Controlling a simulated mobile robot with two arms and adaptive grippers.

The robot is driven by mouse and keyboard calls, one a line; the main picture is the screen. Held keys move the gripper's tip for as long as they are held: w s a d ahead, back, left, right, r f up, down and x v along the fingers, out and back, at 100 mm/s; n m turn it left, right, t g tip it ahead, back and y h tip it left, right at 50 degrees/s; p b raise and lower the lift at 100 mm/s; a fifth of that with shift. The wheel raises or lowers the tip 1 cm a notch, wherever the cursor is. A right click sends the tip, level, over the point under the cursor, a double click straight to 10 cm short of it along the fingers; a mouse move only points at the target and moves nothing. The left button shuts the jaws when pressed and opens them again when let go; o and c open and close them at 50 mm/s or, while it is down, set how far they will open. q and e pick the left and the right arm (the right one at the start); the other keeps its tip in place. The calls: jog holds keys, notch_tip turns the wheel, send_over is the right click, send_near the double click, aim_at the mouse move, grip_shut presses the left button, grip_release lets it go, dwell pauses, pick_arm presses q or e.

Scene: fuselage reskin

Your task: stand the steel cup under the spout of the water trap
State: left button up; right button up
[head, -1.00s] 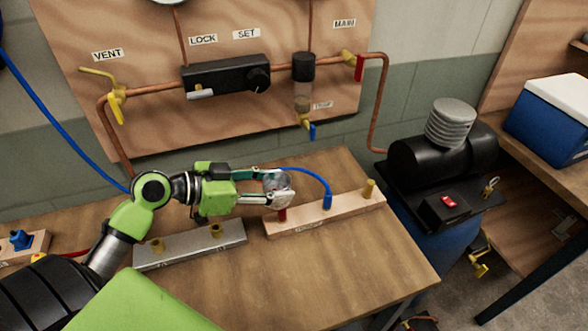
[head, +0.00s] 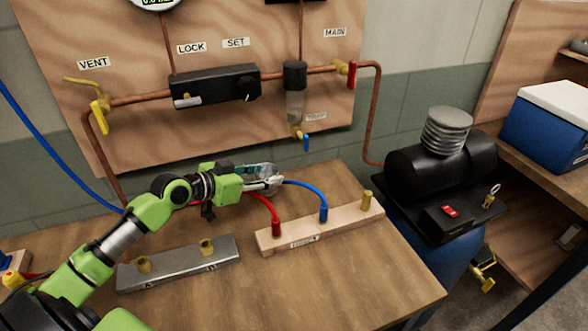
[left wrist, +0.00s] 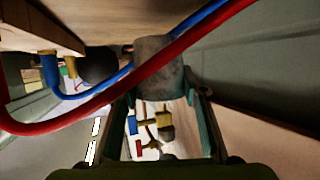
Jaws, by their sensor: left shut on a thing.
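The steel cup (left wrist: 158,62) is a grey metal cylinder between the fingers of my left gripper (head: 266,180), which is shut on it. In the head view the fingers cover most of the cup, so its tilt is hard to tell. The water trap (head: 294,92) hangs on the wooden panel, a dark cap over a clear bowl. Its brass spout (head: 296,130) with a blue lever points down. The gripper and cup are below the spout and left of it in the head view; the distance in depth is unclear. My right gripper is not in view.
A wooden block (head: 345,222) with red and blue hoses stands on the bench, right of a grey metal block (head: 180,262). Both hoses run close by the cup in the left wrist view. A black compressor (head: 430,165) stands to the right.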

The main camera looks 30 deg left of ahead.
pick_arm(q)
jog(key=w+d, duration=0.1)
jog(key=w, duration=0.2)
jog(key=w+d, duration=0.1)
jog(key=w, duration=0.2)
jog(key=w+d+b, duration=0.1)
jog(key=w, duration=0.3)
jog(key=shift+d, duration=0.25)
notch_tip(320, 180, down, 4)
jog(key=b, duration=0.3)
jog(key=shift+r, duration=0.25)
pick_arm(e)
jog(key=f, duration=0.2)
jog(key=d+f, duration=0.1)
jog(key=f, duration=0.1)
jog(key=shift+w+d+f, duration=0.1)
pick_arm(q)
jog(key=shift+s, duration=0.1)
jog(key=o, duration=1.2)
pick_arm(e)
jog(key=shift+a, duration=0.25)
